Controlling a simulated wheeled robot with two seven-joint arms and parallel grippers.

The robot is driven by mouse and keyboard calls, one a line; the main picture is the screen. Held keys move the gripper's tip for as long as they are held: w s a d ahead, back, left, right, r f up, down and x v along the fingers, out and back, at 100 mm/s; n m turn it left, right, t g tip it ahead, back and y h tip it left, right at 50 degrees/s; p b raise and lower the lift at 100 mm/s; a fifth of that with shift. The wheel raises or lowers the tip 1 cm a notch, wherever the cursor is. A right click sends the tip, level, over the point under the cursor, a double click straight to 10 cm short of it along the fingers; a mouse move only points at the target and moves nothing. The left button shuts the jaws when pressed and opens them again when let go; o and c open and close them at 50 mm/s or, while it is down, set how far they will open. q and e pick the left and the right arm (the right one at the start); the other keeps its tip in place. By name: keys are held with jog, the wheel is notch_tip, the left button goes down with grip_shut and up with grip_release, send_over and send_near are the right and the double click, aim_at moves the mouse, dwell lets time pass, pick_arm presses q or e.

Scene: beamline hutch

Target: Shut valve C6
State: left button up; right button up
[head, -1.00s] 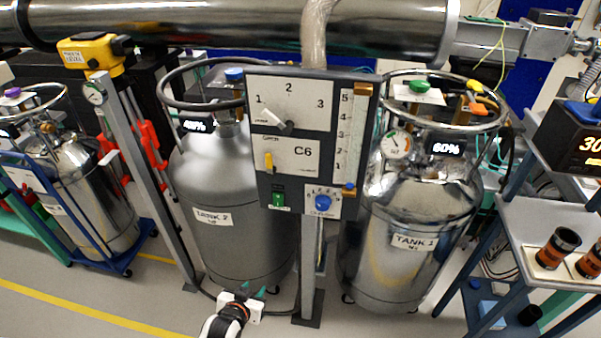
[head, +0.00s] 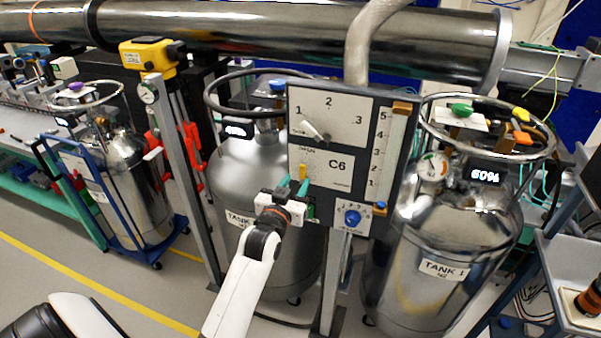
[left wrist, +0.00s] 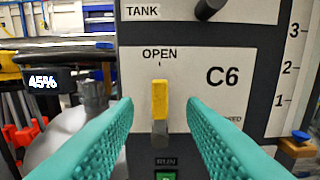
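Valve C6 is a small yellow lever (head: 303,172) on the white C6 plate (head: 343,176) of the grey panel. In the left wrist view the lever (left wrist: 160,99) stands upright, pointing at the OPEN mark. Lettering at the plate's lower right is partly hidden by a finger and ends in "ED". My left gripper (head: 294,187) is in front of the panel, just below the lever in the head view. Its teal fingers are open, one on each side of the lever in the wrist view, with gaps on both sides. My right gripper is not in view.
Above C6 is a TANK selector knob (head: 317,132). Below are a green RUN button (left wrist: 166,176) and a blue knob (head: 352,217). A slider scale (head: 384,150) runs along the right. Tank 2 (head: 240,165) and Tank 1 (head: 440,235) stand close behind the panel.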

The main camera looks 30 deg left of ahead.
aim_at(302, 172)
pick_arm(q)
jog(key=shift+x, duration=1.85)
grip_shut()
